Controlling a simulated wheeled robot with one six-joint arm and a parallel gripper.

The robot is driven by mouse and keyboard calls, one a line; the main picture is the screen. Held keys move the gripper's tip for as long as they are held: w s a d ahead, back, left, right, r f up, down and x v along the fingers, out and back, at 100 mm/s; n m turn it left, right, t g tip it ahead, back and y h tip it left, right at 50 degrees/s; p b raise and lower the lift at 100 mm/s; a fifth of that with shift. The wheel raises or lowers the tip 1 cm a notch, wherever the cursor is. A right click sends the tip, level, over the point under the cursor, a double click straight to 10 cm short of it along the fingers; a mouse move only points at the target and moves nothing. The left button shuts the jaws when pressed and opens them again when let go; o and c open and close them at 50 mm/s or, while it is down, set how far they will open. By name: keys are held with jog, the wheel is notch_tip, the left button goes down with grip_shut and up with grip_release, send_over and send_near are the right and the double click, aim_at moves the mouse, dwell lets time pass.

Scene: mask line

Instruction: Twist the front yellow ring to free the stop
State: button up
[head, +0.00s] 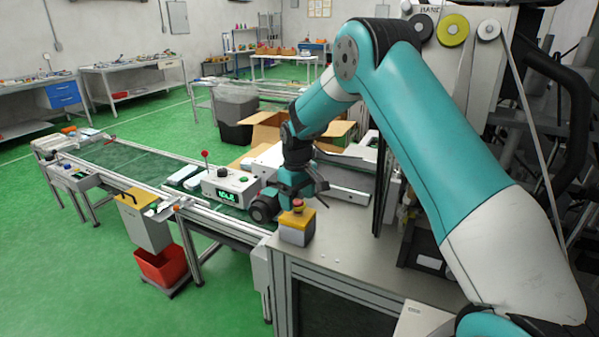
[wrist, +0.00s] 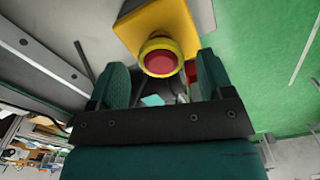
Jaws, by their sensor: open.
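The emergency stop is a red button (wrist: 160,62) inside a yellow ring (wrist: 178,48), on a yellow-topped box. In the head view the box (head: 297,226) stands at the near left corner of the grey machine table, with the red button (head: 298,203) on top. My gripper (head: 318,186) is just above and behind the box in the head view. In the wrist view my gripper (wrist: 160,85) is open, with one green finger on each side below the ring. The ring lies just beyond the fingertips, and I cannot tell whether they touch it.
A control box (head: 230,187) with a green display reading IDLE and a red-ball lever stands left of my gripper. A conveyor (head: 130,162) runs off to the left. An open cardboard box (head: 265,130) stands behind my wrist. A red bin (head: 163,265) sits lower left.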

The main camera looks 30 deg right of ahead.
notch_tip(320, 180, up, 17)
jog(key=b, duration=0.2)
jog(key=shift+f, duration=0.2)
jog(key=shift+a, duration=0.1)
jog(key=s+a+r+n+y, duration=0.2)
jog(key=s+a, duration=1.1)
jog(key=s, duration=0.4)
jog(key=s+a+f+y, duration=0.1)
jog(key=s+a, duration=0.1)
jog(key=s, duration=0.7)
jog(key=s+a+f+n+y, duration=0.1)
jog(key=s+a+f, duration=0.1)
jog(key=s, duration=0.7)
jog(key=shift+s+a+n, duration=0.3)
jog(key=shift+s+a, duration=0.1)
jog(key=shift+a, duration=0.4)
